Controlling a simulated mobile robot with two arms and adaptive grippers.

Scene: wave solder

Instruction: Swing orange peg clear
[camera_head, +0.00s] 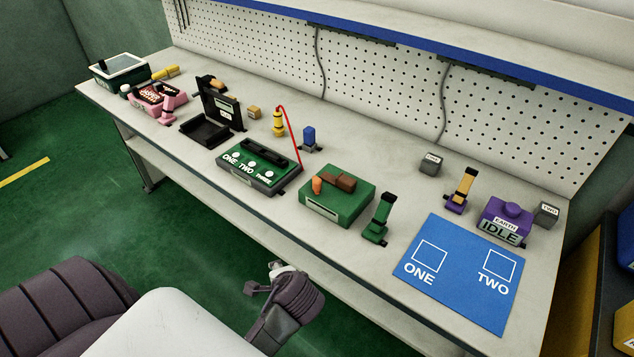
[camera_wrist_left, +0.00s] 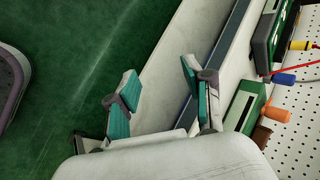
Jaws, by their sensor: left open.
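The orange peg (camera_head: 317,185) stands on the left part of the green box (camera_head: 350,211) on the bench, beside a brown bar (camera_head: 339,181). In the left wrist view the orange peg (camera_wrist_left: 277,113) shows at the right, past the edge of the green box (camera_wrist_left: 244,106). My left gripper (camera_wrist_left: 158,78) is open and empty, its teal-padded fingers apart over the floor and the bench's front edge. The peg is off to the right of the fingers and not between them. My right gripper is not in view.
A pegboard (camera_head: 390,80) closes off the back.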

